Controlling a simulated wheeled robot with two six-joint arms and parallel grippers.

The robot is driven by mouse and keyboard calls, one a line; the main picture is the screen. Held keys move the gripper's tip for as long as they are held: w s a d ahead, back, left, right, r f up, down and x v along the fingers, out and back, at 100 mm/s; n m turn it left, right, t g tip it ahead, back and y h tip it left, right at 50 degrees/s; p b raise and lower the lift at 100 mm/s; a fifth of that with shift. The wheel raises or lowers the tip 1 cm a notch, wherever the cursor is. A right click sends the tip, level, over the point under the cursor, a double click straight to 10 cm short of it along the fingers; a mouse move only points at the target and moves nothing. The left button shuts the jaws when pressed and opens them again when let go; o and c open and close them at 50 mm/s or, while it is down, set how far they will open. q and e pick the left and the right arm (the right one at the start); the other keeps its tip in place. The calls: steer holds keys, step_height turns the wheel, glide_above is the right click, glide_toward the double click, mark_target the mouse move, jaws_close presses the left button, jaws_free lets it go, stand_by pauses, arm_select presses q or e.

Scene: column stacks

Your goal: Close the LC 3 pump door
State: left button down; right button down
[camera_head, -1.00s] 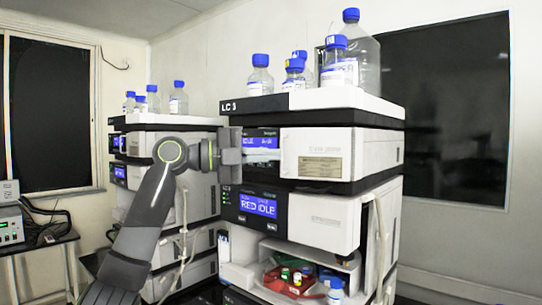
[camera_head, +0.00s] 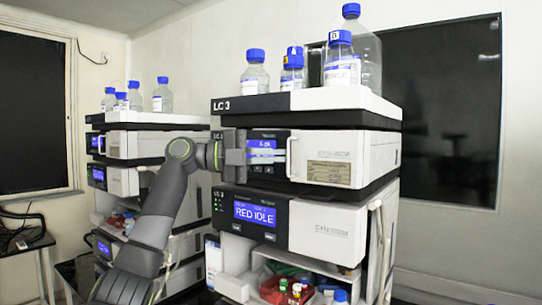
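The LC 3 stack (camera_head: 222,106) stands at the centre, its name on the dark top edge. Its upper module has a white front panel (camera_head: 330,160) with a tan label, and a dark section with a lit blue display (camera_head: 264,150) to the left. This panel looks flush with the module, but I cannot tell whether it is fully closed. My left gripper (camera_head: 238,156) is at the dark left part of that module, against or just in front of it. Its fingers are seen edge-on, so their opening is unclear. My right gripper is not in view.
Blue-capped bottles (camera_head: 340,62) stand on top of the stack. An open bay below holds small vials and a red tray (camera_head: 272,290). A second stack (camera_head: 125,145) stands behind at the left.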

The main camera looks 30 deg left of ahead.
arm_select(q)
steer(key=shift+w, duration=0.15)
steer(key=shift+w+d+f, duration=0.2)
steer(key=shift+w+d, duration=0.35)
steer(key=shift+w, duration=0.15)
steer(key=b+v, duration=0.5)
steer(key=v, duration=1.2)
steer(key=shift+s+a+b, duration=0.2)
steer(key=shift+a+b, duration=0.15)
steer(key=shift+r, duration=0.15)
